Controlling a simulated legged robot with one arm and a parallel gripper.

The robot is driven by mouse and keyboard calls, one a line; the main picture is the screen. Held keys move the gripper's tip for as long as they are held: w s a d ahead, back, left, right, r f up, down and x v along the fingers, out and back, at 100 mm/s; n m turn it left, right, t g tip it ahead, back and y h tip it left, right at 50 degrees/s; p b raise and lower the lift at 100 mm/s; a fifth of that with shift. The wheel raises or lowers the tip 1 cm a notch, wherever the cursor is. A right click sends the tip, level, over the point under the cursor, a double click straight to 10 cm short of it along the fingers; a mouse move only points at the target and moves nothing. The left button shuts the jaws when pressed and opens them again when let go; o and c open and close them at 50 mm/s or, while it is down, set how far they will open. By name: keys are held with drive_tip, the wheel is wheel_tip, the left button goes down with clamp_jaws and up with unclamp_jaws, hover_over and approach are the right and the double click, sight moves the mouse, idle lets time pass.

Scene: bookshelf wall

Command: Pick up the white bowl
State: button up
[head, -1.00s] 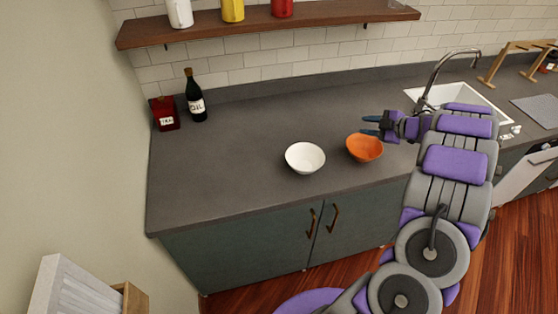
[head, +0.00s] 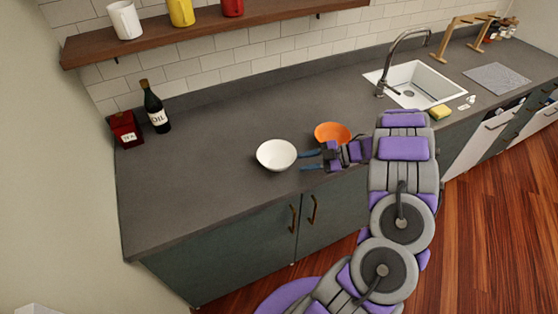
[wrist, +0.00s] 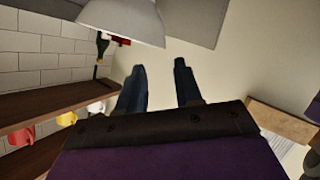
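The white bowl (head: 276,156) stands upright on the grey countertop, left of the orange bowl. In the wrist view the white bowl (wrist: 125,22) shows at the top edge, partly cut off. My gripper (head: 308,160) is just right of the white bowl, its blue fingers pointing left at its rim side. The fingers are apart with nothing between them, as the wrist view of the gripper (wrist: 160,68) also shows. I cannot tell whether a fingertip touches the bowl.
The orange bowl (head: 332,131) sits close behind my gripper. An oil bottle (head: 155,108) and a red tea tin (head: 126,130) stand at the back left. A sink (head: 425,85) is at the right. The counter left of the white bowl is clear.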

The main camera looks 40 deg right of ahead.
sight(281, 168)
drive_tip(key=a, duration=0.1)
drive_tip(key=w+a, duration=0.2)
drive_tip(key=a, duration=0.1)
drive_tip(key=shift+f, duration=0.2)
drive_tip(key=w+f, duration=0.1)
drive_tip(key=w+a+f+b, duration=0.1)
drive_tip(key=w, duration=0.1)
drive_tip(key=shift+a+f, duration=0.2)
drive_tip(key=shift+f, duration=0.15)
drive_tip(key=shift+a+r, duration=0.15)
drive_tip(key=shift+a, duration=0.55)
drive_tip(key=c, duration=0.3)
drive_tip(key=shift+d, duration=0.2)
drive_tip(key=c, duration=0.3)
drive_tip(key=shift+d, duration=0.25)
clamp_jaws()
drive_tip(key=shift+a, duration=0.15)
